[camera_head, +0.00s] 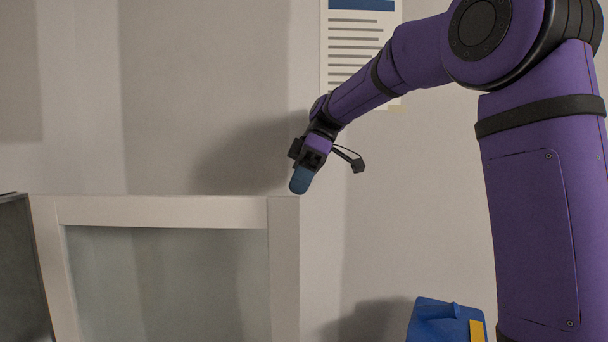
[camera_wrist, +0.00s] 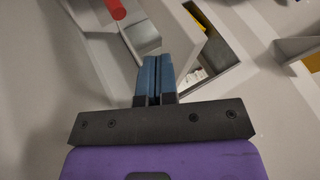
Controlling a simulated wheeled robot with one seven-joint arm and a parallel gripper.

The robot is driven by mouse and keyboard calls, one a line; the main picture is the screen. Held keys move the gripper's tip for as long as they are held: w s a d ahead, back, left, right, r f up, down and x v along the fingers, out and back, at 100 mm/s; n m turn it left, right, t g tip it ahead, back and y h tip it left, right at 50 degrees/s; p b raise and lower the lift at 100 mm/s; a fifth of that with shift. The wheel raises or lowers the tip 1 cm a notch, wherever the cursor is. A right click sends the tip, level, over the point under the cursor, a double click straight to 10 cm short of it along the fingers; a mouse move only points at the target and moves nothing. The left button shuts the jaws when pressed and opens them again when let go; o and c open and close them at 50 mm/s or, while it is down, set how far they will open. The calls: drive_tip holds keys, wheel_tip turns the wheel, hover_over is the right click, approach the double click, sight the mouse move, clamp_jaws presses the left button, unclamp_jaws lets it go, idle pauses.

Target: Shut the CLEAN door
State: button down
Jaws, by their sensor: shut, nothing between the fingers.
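A white-framed panel with a cloudy glass pane (camera_head: 168,211) stands upright at the lower left of the head view. It looks like a door, but no CLEAN label is readable. My gripper (camera_head: 300,182) is shut and empty, its blue fingers pointing down at the panel's top right corner. In the wrist view the shut fingers (camera_wrist: 154,78) lie beside a white slab edge (camera_wrist: 182,32), which may be the same door. I cannot tell whether they touch it. An opening with a yellow thing (camera_wrist: 198,22) and small white things shows beside the slab.
A red cylinder (camera_wrist: 116,9) shows at the top of the wrist view. A light grey piece (camera_wrist: 298,46) stands at the right there. In the head view, a blue object (camera_head: 436,322) is at the lower right, a dark panel (camera_head: 22,270) at the left edge, and a poster (camera_head: 350,40) hangs behind.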

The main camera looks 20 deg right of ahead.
sight(290, 207)
drive_tip(key=shift+x, duration=2.7)
drive_tip(key=shift+s, duration=0.15)
